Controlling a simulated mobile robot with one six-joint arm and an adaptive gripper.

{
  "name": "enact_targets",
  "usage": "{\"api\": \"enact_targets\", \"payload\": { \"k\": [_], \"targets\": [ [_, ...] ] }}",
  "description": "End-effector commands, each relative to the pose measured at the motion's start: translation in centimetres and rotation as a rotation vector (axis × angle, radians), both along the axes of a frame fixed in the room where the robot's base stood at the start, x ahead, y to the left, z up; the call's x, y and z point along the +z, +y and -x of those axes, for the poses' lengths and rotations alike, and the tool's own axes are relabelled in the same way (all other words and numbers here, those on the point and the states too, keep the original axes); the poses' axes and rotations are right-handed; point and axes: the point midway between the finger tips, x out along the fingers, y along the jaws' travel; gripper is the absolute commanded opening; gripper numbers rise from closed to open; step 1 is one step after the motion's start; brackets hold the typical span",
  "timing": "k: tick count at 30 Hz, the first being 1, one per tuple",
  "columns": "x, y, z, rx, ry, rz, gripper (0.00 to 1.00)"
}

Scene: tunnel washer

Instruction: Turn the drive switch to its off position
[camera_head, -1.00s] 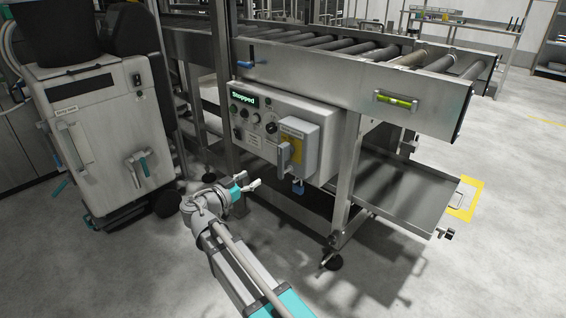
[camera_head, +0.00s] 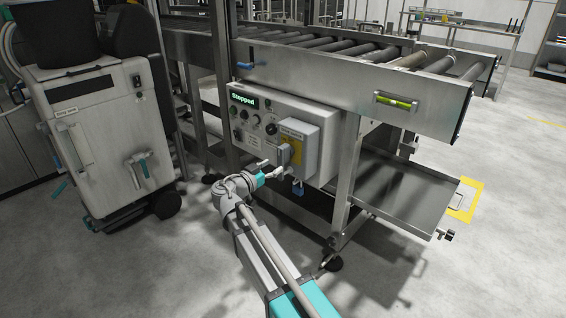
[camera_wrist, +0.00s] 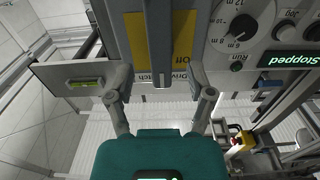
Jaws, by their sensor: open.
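The drive switch has a grey lever handle (camera_wrist: 160,40) on a yellow plate (camera_wrist: 132,38); the wrist view shows it upside down, with "Off" printed beside the handle. In the head view, the handle (camera_head: 284,156) stands upright on the front of the grey switch box (camera_head: 312,140). My gripper (camera_wrist: 158,80) is open and empty, its fingers on either side of the handle's line in the wrist view. In the head view, my gripper (camera_head: 272,169) is just in front of and below the handle. I cannot tell whether it touches.
The control panel (camera_head: 246,117) has a display reading "Stopped", a dial (camera_wrist: 240,28) and several buttons. A blue padlock (camera_head: 298,188) hangs below the switch box. The roller conveyor (camera_head: 340,72) is above, a frame leg (camera_head: 347,175) to the right, and a white cart (camera_head: 100,130) left.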

Motion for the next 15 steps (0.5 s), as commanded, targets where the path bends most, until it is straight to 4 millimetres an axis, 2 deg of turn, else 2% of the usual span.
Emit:
{"api": "enact_targets", "payload": {
  "k": [6, 15],
  "targets": [
    [0.0, -1.7, -2.3, 0.000, 0.000, 0.000, 0.69],
    [0.0, -2.6, -3.4, 0.000, 0.000, 0.000, 0.69]
  ]
}}
